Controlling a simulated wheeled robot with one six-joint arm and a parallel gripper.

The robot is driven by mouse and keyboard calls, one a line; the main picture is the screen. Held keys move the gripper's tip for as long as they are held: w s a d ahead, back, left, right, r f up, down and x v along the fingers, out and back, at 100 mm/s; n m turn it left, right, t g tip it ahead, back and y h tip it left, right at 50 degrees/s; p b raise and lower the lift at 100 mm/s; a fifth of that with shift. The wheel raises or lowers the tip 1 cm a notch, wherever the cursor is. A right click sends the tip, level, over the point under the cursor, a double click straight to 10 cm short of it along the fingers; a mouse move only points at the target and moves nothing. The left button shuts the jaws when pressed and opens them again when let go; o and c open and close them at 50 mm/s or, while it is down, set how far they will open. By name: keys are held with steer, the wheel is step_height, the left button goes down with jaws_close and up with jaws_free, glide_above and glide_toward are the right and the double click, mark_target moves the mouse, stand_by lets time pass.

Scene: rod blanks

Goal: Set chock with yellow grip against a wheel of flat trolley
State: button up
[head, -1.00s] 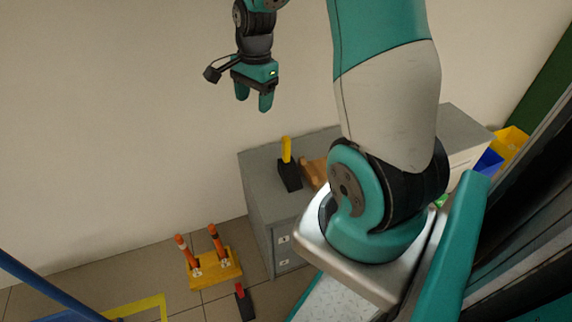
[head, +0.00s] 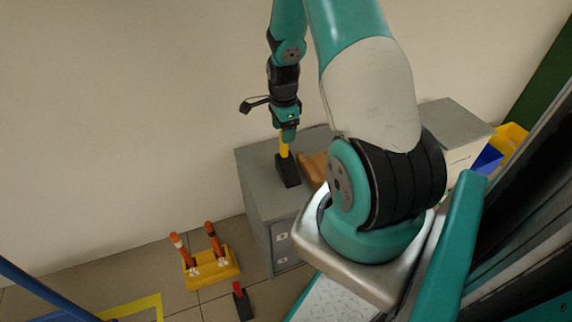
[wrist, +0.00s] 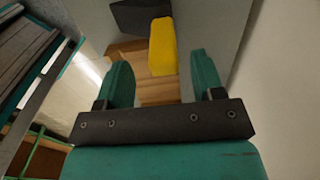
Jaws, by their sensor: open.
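The chock with the yellow grip (head: 289,171) stands on the grey cabinet top, its black body down and its yellow handle up. In the wrist view the yellow grip (wrist: 163,47) shows just ahead of the fingers, between them and towards the right one. My gripper (head: 289,137) is over the chock, fingers down, at the top of the grip. In the wrist view my gripper (wrist: 164,80) is open with nothing clamped. The flat trolley cannot be made out for certain; a blue bar (head: 45,292) shows at the lower left.
A wooden block (head: 313,168) lies beside the chock on the grey cabinet (head: 258,190). On the floor are a yellow holder with orange-and-white posts (head: 212,268) and a black chock with a red grip (head: 242,302). Yellow and blue bins (head: 510,142) stand at right.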

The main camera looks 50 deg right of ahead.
steer(key=b, duration=0.2)
glide_above(288, 158)
steer(key=w, duration=0.2)
step_height(288, 158, down, 5)
steer(key=shift+s+d+f, duration=0.1)
steer(key=shift+s, duration=0.05)
jaws_close()
